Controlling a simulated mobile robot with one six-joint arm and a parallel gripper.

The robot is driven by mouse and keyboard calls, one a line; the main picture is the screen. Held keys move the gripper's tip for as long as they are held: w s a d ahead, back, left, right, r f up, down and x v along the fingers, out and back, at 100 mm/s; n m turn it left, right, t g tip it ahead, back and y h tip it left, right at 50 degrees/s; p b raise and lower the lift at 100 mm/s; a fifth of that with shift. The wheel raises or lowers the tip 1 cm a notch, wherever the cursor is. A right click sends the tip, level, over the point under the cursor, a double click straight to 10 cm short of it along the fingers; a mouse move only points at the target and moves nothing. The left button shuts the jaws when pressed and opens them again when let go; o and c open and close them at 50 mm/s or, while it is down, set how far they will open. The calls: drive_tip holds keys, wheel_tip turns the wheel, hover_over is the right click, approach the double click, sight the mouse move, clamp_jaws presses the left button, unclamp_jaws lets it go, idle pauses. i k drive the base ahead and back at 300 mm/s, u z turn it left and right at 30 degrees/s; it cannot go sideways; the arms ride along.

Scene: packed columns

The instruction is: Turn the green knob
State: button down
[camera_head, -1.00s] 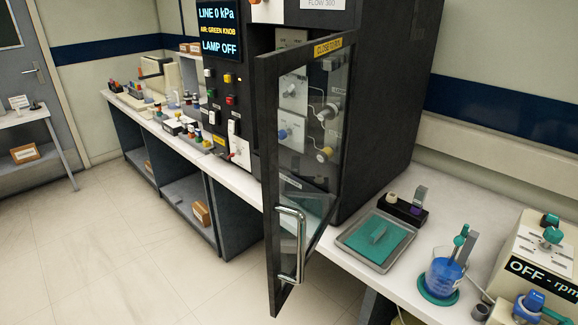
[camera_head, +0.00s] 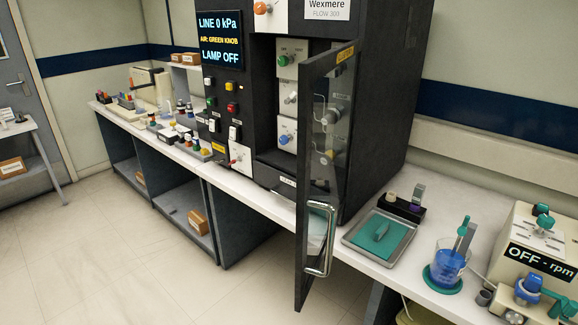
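The green knob (camera_head: 283,60) sits on the top white panel inside the dark cabinet (camera_head: 385,110). Below it are a pale knob (camera_head: 291,97) and a blue knob (camera_head: 284,139). The cabinet's glass door (camera_head: 325,165) stands partly open towards me, with a metal handle (camera_head: 319,238) low on it. The green knob shows just left of the door's edge. The display (camera_head: 220,38) reads LINE 0 kPa, AIR: GREEN KNOB, LAMP OFF. My gripper is not in view.
A white bench (camera_head: 235,187) runs along the wall. Right of the cabinet are a tray with a teal pad (camera_head: 350,237), a blue-filled beaker (camera_head: 447,266) and a cream machine (camera_head: 510,250). The open door juts over the floor. The floor at left (camera_head: 90,260) is clear.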

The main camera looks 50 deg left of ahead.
sight(283, 60)
drive_tip(key=k, duration=0.2)
drive_tip(key=u, duration=1.9)
drive_tip(key=k, duration=0.65)
drive_tip(key=z, duration=0.3)
drive_tip(key=i, duration=1.65)
drive_tip(key=u, duration=0.3)
